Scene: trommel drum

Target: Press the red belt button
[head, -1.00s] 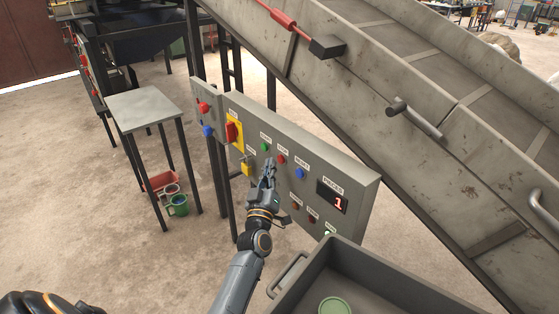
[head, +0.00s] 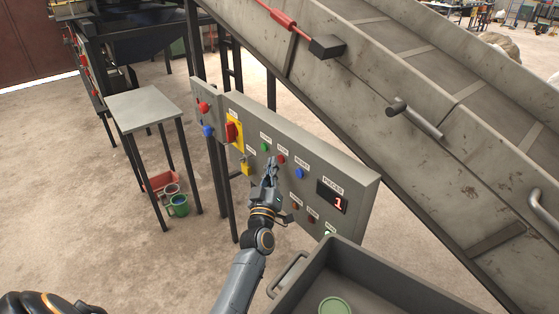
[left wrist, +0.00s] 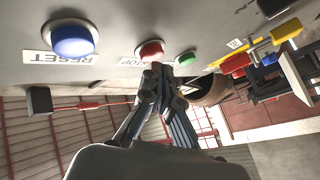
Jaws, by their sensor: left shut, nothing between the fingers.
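A grey control panel (head: 330,165) carries a small red button (head: 281,159) marked STOP, with a green button (head: 265,147) to its left and a blue RESET button (head: 300,173) to its right. My left gripper (head: 270,166) is shut and empty, its tips just below and left of the red button. In the left wrist view the red button (left wrist: 150,50) stands just beyond the fingertips (left wrist: 166,78), close to them. I cannot tell whether they touch. The blue button also shows there (left wrist: 73,40). My right gripper is not in view.
A grey bin (head: 300,280) stands below the panel. A conveyor (head: 410,90) slopes above it.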

